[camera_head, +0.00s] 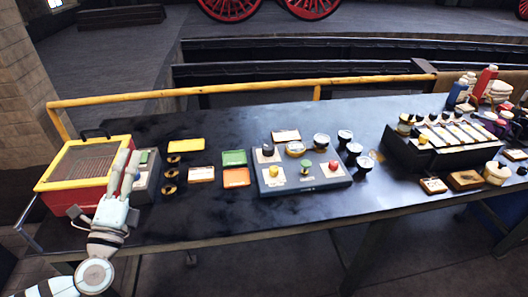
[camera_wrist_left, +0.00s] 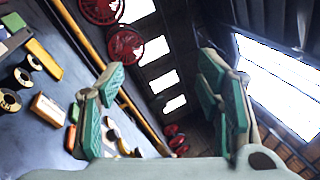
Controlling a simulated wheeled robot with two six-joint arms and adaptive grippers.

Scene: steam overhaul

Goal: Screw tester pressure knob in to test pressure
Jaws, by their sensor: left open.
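The tester (camera_head: 303,185) looks to be the grey-blue panel box at the middle of the bench. It carries a yellow knob (camera_head: 273,171), a green knob (camera_head: 306,167), a red knob (camera_head: 333,165) and a dark knob (camera_head: 267,150), with round gauges along its back. I cannot tell which is the pressure knob. My left gripper (camera_head: 129,160) is open and empty, well left of the tester, over the right edge of the red box. In the left wrist view its green-padded fingers (camera_wrist_left: 160,95) stand wide apart with nothing between them. My right gripper is not in view.
A red and yellow box (camera_head: 85,165) and a grey unit (camera_head: 147,178) stand at the bench's left. Coloured plates, such as a green one (camera_head: 234,158), and dark rings lie between them and the tester. A dark rack (camera_head: 440,150) stands right. A yellow rail (camera_head: 230,88) runs behind.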

